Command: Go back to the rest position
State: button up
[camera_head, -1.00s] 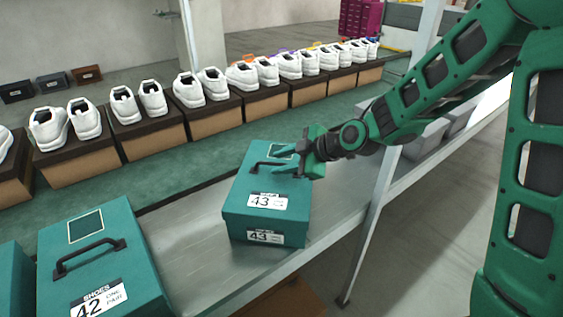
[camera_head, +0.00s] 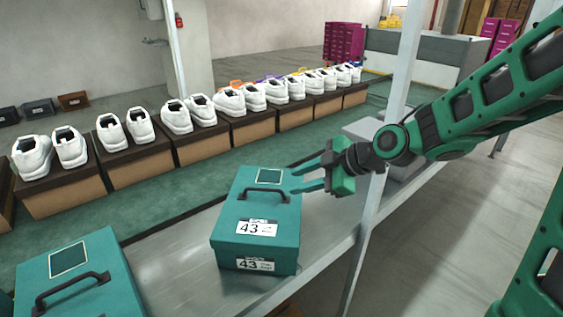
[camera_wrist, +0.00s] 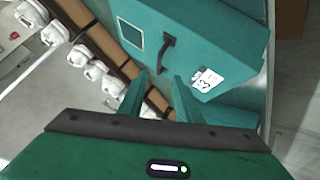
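My gripper (camera_head: 309,176) is just right of the teal shoe box labelled 43 (camera_head: 227,215), near its upper right edge in the head view. Its two fingers are apart with nothing between them. In the wrist view my gripper (camera_wrist: 158,88) also shows open, its fingers pointing at the same box (camera_wrist: 217,35). The box's black handle (camera_wrist: 167,50) lies beyond the fingertips, apart from them. The box is upright with its lid closed on the metal shelf (camera_head: 178,262).
Another teal box (camera_head: 115,262) stands at the lower left. A row of white shoes on brown boxes (camera_head: 205,146) runs along the green belt (camera_head: 160,205) behind. A metal post (camera_head: 373,190) stands close to my gripper and arm. Grey floor (camera_head: 440,240) is clear to the right.

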jog(key=s+d+f+m+g+h, duration=0.1)
jog(key=s+d+m+h, duration=0.2)
jog(key=s+d+m, duration=0.5)
jog(key=s+d+f+m+g+h, duration=0.1)
jog(key=s+d+m+h, duration=0.2)
jog(key=d, duration=1)
jog(key=s+d+m+g, duration=0.1)
jog(key=s+d+m, duration=0.2)
jog(key=s, duration=0.3)
jog(key=s+d+m+g+h, duration=0.1)
jog(key=s+d+m+g, duration=0.1)
jog(key=s+m, duration=0.3)
jog(key=s+d+m+g+h, duration=0.1)
jog(key=s+d+m, duration=0.3)
jog(key=s, duration=0.3)
jog(key=shift+s+d+r+m, duration=0.15)
jog(key=shift+s+r+m, duration=0.1)
jog(key=shift+r+m, duration=0.25)
jog(key=shift+f, duration=0.1)
